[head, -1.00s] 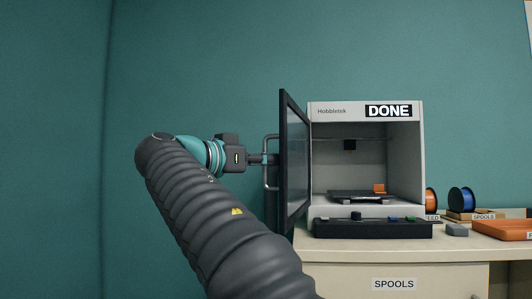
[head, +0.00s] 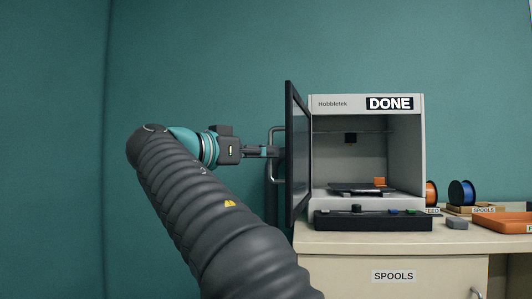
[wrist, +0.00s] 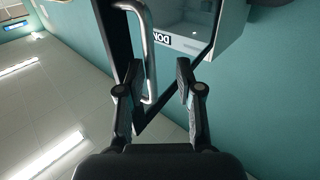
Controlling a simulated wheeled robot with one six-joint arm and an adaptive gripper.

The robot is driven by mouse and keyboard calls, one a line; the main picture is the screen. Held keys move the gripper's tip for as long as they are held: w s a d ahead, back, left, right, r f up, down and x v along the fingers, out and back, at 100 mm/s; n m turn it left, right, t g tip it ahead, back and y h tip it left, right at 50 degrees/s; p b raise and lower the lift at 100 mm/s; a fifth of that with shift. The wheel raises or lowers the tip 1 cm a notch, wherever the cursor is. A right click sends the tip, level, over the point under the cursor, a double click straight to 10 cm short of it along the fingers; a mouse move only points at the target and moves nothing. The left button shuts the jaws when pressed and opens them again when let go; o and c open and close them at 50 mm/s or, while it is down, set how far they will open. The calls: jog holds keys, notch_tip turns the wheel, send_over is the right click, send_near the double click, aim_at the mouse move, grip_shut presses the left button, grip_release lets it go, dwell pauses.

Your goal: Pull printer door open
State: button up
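The printer (head: 367,103) stands on a cabinet, with a "DONE" label on its top front. Its dark-framed door (head: 298,155) stands swung wide open on the left side, seen nearly edge-on. The door's bar handle (head: 273,185) is on the door's outer face; in the wrist view the metal handle (wrist: 150,50) runs down toward my fingers. My gripper (head: 275,152) is at the handle. In the wrist view my gripper (wrist: 158,75) has its fingers spread apart, with the handle's lower end nearer the left finger. Contact cannot be told.
An orange block (head: 380,182) sits on the print bed inside. A dark control panel (head: 372,220) lies in front of the printer. Orange and blue spools (head: 462,193) and an orange tray (head: 503,222) are on the cabinet top (head: 465,240) at right. Open space lies left of the door.

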jog(key=v, duration=1)
jog(key=shift+s+a, duration=0.25)
